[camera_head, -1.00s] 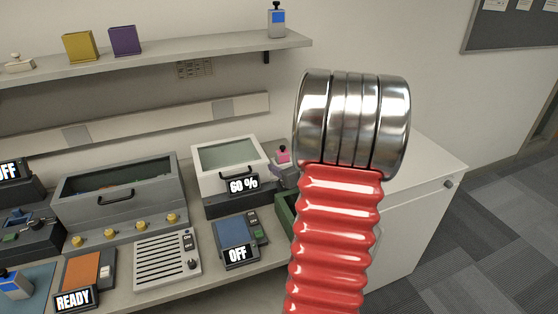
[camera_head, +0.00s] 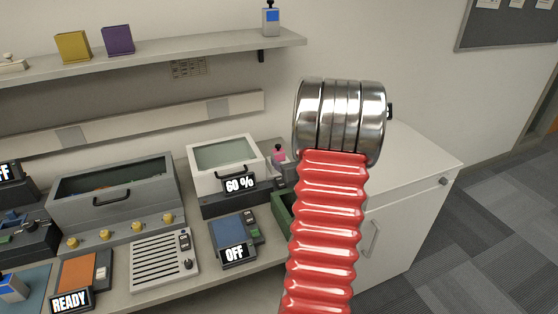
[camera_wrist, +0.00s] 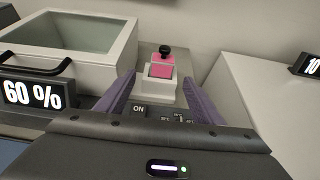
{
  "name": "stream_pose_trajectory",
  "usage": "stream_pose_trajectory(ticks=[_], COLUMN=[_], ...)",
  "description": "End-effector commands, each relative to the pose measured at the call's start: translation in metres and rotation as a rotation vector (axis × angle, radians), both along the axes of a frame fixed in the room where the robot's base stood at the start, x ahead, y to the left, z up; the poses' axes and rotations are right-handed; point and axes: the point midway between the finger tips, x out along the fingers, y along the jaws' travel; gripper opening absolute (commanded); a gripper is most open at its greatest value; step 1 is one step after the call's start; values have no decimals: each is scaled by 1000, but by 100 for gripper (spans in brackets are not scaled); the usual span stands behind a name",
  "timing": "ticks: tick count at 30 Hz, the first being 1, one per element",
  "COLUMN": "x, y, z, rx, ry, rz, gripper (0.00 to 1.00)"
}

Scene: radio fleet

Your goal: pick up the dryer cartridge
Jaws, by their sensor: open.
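A small cartridge with a pink window and black knob (camera_wrist: 161,70) stands upright in a pale holder, beside the white box with the 60 % display. I take it for the dryer cartridge. It also shows in the head view (camera_head: 278,156), partly hidden by my arm. My gripper (camera_wrist: 159,77) is open; its two purple fingers point toward the pink cartridge, one on each side in the picture. They seem short of it, and nothing is between them. In the head view my arm hides the gripper. A similar cartridge with a blue window (camera_head: 271,20) stands on the wall shelf.
The white lidded box (camera_head: 223,165) is left of the cartridge. A green bin (camera_head: 283,215) is partly behind my arm. A white cabinet (camera_head: 420,170) with a clear top is right. A grey box (camera_head: 115,200) and a slatted panel (camera_head: 160,258) fill the bench left.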

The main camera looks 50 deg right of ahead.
Motion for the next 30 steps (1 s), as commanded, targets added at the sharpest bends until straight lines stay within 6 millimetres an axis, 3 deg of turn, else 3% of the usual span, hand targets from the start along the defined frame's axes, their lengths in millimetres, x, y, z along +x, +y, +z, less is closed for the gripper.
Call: stream_pose_trajectory(ticks=[8,22,30], x=[26,30,49], y=[-15,-18,-35], z=[-13,-15,-26], rx=[0,1,1], ry=[0,0,0], rz=[1,0,0], gripper=[61,61,61])
